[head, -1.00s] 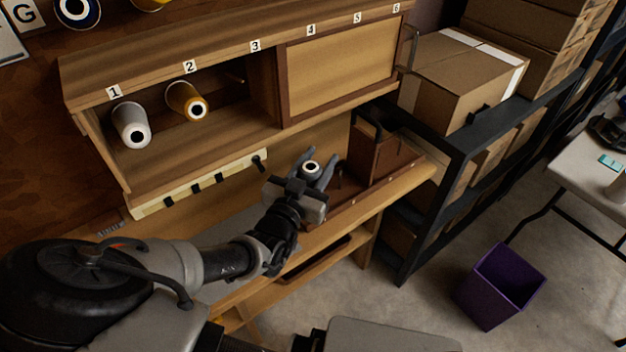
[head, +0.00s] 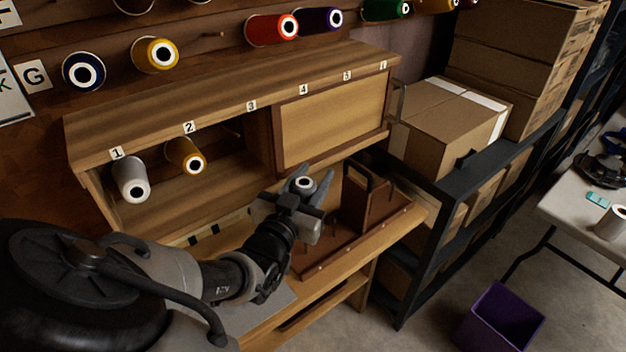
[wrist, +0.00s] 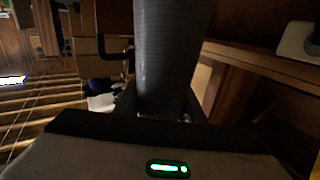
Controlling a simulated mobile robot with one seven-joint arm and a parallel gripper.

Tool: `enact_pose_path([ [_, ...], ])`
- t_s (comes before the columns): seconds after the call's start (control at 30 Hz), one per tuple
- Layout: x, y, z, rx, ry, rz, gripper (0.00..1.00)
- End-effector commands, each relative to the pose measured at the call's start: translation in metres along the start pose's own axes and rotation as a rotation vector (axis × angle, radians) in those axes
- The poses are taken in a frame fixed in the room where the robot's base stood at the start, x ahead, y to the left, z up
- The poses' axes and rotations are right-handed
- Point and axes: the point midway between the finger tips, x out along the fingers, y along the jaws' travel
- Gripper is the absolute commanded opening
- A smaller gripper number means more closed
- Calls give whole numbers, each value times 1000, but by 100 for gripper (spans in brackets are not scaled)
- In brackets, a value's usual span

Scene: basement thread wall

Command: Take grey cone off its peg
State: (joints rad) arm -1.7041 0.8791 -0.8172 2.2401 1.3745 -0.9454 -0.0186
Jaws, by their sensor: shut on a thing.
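My gripper (head: 308,186) is shut on a grey cone (head: 303,184), whose pale top with a dark centre shows between the fingers in the head view. In the wrist view the cone (wrist: 171,55) is a dark grey ribbed body standing between the fingers. My gripper holds it above the brown peg tray (head: 345,243), in front of the cabinet. No peg shows in the held cone; its lower end is hidden in the head view. Another light grey cone (head: 131,178) sits under label 1 in the cabinet.
A gold cone (head: 185,155) sits under label 2. A wooden panel (head: 333,117) covers the cabinet's right half. Several coloured cones, including a red one (head: 271,28), hang on the wall above. A black shelf with boxes (head: 450,125) stands right. A purple bin (head: 499,318) is on the floor.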

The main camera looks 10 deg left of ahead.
Motion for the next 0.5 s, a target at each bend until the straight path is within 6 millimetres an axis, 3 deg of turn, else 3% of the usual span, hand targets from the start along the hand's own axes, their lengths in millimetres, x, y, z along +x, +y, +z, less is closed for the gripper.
enact_pose_path([
  [0.17, 0, 0, -6, 1, 1, 1, 10],
  [0.5, 0, -2, -39, 2, -1, 1, 10],
])
